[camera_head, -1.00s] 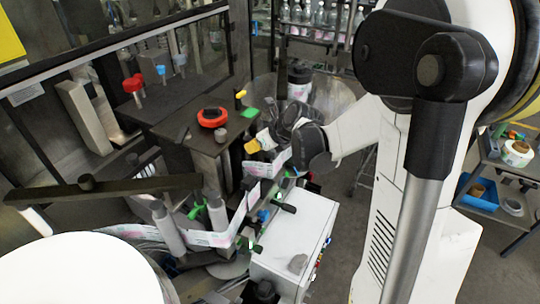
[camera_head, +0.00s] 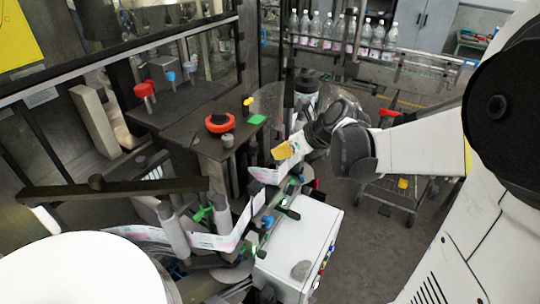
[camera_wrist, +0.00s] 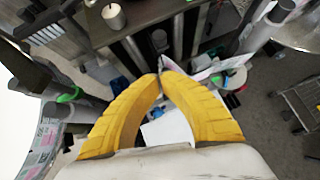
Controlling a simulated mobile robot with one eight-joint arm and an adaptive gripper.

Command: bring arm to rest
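My gripper (camera_head: 281,152) is at the end of my white arm, which reaches in from the right in the head view. Its yellow fingers are beside the label web (camera_head: 292,148) of the labeller, near its dark table. In the wrist view, the two ribbed yellow fingers of my gripper (camera_wrist: 160,74) lean together and their tips meet. Nothing shows held between them. I cannot tell whether the fingers touch the label web.
A white control box (camera_head: 300,245) stands below the gripper. A red ring (camera_head: 219,122) and a green pad (camera_head: 257,119) lie on the dark table (camera_head: 200,145). Bottles (camera_head: 345,32) line the conveyor behind.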

